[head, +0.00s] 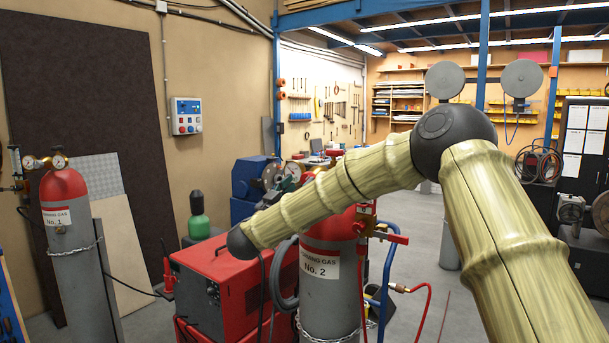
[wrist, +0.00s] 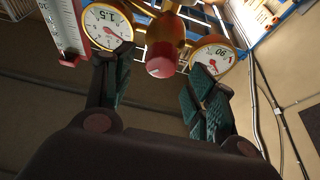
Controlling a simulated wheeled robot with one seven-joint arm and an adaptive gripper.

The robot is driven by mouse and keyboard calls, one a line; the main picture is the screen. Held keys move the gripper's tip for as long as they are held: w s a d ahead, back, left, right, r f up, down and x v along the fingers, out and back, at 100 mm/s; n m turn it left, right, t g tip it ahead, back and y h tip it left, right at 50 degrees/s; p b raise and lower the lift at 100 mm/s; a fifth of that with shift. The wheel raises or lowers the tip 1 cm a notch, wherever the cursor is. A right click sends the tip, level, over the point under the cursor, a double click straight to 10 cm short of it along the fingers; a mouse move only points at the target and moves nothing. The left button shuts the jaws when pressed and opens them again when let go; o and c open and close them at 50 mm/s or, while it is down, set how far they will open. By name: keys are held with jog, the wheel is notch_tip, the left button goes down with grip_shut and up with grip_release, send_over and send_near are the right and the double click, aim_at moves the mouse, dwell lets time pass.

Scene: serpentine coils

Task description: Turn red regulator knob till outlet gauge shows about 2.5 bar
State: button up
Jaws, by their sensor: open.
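The red regulator knob (wrist: 160,67) shows in the wrist view at the front of a brass body. My gripper (wrist: 159,78) is open, with its teal-padded fingers on either side, below the knob; I cannot tell whether they touch it. A round gauge (wrist: 108,25) at left has a white dial, turned over in view, with a mark like 1.5. A second gauge (wrist: 211,58) at right is partly covered by a finger. I cannot read either pressure surely or tell which is the outlet gauge.
A clear tube with a scale (wrist: 62,30) stands close left of the gauges. In the head view, cylinder No. 2 (head: 330,300) stands beside a red machine (head: 225,285), partly behind my arm. Cylinder No. 1 (head: 68,240), with gauges, is at far left. Grey floor shows at right.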

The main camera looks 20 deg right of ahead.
jog(key=shift+p+x, duration=0.65)
jog(key=shift+x, duration=1.1)
jog(key=shift+f, duration=0.1)
jog(key=c, duration=1)
